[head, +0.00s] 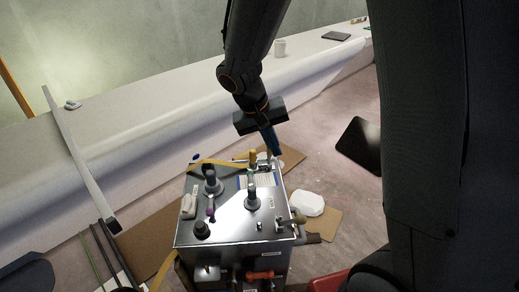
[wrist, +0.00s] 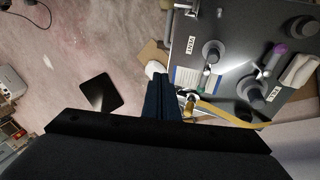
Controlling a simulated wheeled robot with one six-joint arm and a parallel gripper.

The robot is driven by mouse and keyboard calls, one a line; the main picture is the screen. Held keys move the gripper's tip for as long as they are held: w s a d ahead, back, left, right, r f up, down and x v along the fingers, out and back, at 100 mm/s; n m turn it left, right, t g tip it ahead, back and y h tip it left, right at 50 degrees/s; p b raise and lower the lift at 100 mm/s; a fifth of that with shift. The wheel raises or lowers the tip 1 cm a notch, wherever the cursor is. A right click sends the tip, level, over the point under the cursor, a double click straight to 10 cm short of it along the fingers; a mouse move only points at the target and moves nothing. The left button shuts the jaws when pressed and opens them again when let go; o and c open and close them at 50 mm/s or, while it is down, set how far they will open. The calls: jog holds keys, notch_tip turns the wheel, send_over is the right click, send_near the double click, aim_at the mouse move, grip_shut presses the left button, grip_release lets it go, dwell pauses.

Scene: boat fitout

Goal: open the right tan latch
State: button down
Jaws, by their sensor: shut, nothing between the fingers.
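A metal box (head: 225,225) stands on the floor with its fittings on top. A tan-ended fitting (head: 298,219) sits at its front right corner. Another tan piece (head: 253,156) stands at the back edge, close to my gripper. I cannot tell for certain which is the right tan latch. My gripper (head: 276,152) points down at the box's back right corner, shut and empty. In the wrist view the dark blue fingers (wrist: 164,78) are together, beside a small metal fitting (wrist: 191,98) at the box edge. Contact is unclear.
A yellow strap (wrist: 228,117) runs along the box's back edge. Dark round posts (head: 252,198) and a purple-topped lever (head: 210,213) stand on the lid. A red-handled part (head: 262,275) is on the front. A white bag-like object (head: 307,203) lies right of the box.

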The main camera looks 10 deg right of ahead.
jog(key=w+a+f+t+h+b, duration=0.1)
jog(key=w+a+f, duration=0.1)
jog(key=w, duration=0.4)
jog(key=w+a+f+m+t+h+b, duration=0.1)
jog(key=w+a, duration=0.3)
jog(key=w, duration=0.2)
jog(key=shift+w+f+t, duration=0.2)
jog(key=shift+f+t, duration=0.2)
jog(key=shift+d+f, duration=0.1)
jog(key=x, duration=1)
jog(key=shift+p, duration=0.4)
